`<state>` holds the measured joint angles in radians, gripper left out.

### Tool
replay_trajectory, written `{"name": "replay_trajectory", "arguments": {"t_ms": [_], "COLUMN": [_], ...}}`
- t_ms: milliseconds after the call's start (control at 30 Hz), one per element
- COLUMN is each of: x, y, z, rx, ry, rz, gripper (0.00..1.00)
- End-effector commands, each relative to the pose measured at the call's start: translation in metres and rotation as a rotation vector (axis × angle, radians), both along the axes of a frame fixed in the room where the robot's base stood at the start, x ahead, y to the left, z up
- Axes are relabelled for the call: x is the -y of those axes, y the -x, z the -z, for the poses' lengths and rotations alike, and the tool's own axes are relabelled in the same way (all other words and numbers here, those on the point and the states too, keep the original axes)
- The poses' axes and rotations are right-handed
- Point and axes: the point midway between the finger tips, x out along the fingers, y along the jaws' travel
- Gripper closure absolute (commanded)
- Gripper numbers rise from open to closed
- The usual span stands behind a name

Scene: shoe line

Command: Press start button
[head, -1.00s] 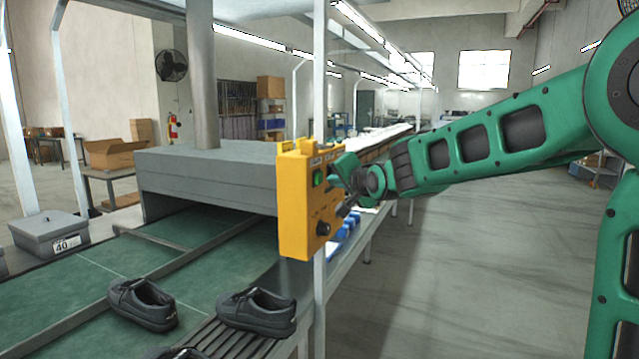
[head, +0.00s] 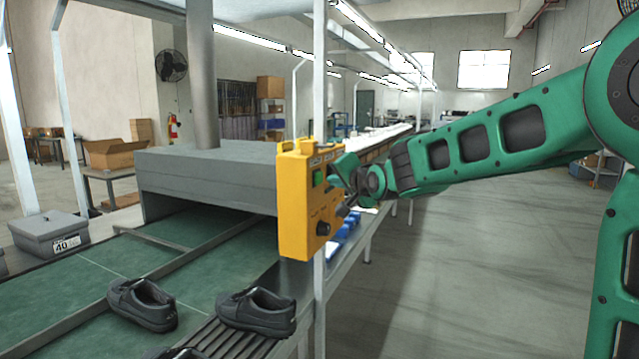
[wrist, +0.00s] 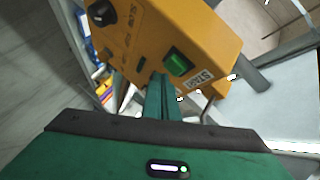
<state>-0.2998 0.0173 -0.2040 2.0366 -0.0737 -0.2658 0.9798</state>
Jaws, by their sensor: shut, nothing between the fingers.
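The yellow control box (head: 294,205) is mounted on a post beside the conveyor. Its green start button (head: 318,178) is on the upper part of its face. In the wrist view the green button (wrist: 177,62) sits beside a "START" label (wrist: 200,78), and a black knob (wrist: 101,13) is at the box's other end. My gripper (wrist: 160,82) is shut and empty, its fingertips close to the box face just left of the green button. I cannot tell whether they touch the face. In the head view my gripper (head: 345,178) is in front of the box's right side.
Black shoes (head: 256,312) stand on the conveyor (head: 85,290) at the lower left. A grey machine housing (head: 205,172) covers the belt behind the box. A grey lidded bin marked 40 (head: 48,232) is at the left. The floor (head: 470,270) on the right is clear.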

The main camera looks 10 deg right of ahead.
Motion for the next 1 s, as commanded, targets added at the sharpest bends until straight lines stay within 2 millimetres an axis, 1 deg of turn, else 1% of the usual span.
{"name": "replay_trajectory", "arguments": {"t_ms": [633,1000], "x": [-0.0005,-0.0076], "y": [-0.0001,-0.0037], "z": [0.0000,-0.0014], "rx": [0.000,0.000], "ry": [0.000,0.001], "rz": [0.000,0.000], "gripper": [1.00,1.00]}}
